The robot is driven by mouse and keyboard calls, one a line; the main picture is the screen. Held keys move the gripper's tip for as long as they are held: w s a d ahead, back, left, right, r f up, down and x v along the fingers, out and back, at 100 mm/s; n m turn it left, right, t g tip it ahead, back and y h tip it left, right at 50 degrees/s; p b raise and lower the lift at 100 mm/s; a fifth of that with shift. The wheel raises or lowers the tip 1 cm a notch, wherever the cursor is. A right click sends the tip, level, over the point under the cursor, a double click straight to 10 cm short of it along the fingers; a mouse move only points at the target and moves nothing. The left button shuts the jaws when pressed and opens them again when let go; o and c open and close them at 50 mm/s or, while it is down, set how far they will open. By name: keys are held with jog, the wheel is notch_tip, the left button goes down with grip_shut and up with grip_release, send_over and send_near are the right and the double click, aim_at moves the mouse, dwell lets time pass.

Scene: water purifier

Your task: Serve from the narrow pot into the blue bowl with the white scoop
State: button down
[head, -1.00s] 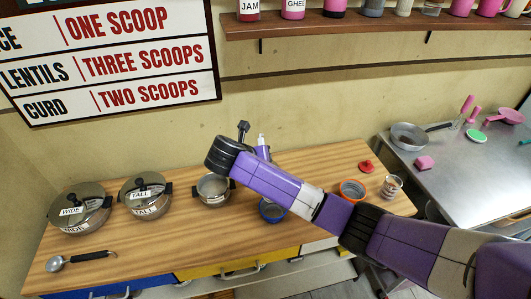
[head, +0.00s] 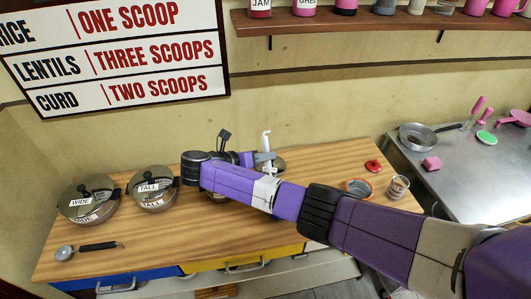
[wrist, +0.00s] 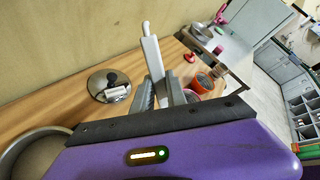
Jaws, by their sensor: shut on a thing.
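My gripper (head: 262,160) is shut on the white scoop (head: 267,142). The scoop stands up from the fingers, and it also shows in the wrist view (wrist: 151,52). An open steel pot (wrist: 30,140) lies at the lower left of the wrist view, with only part of its rim and inside in sight. In the head view my arm covers nearly all of it. A lid with a black knob (wrist: 110,84) lies on the counter beyond the pot; its label is unreadable. The blue bowl is hidden behind my arm in the head view and cannot be made out clearly in the wrist view.
Two lidded pots, wide (head: 88,200) and tall (head: 154,188), stand at the left of the wooden counter, with a black-handled ladle (head: 85,248) in front. An orange-rimmed bowl (head: 358,187), a glass (head: 398,187) and a red lid (head: 373,165) are at the right.

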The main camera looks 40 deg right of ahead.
jog(key=shift+d+r+n+t+y, duration=0.15)
jog(key=shift+d+n+t+y, duration=0.25)
jog(key=shift+t+y, duration=0.35)
jog(key=d+n+t+y, duration=0.1)
jog(key=y, duration=0.2)
jog(key=d+r+n+t+y, duration=0.1)
jog(key=t+y, duration=0.1)
jog(key=d+r+n+t+y, duration=0.1)
jog(key=n+y, duration=0.1)
jog(key=y, duration=0.1)
jog(key=shift+d+t+y, duration=0.1)
jog(key=shift+t+y, duration=0.15)
jog(key=shift+y, duration=0.1)
jog(key=shift+f, duration=0.1)
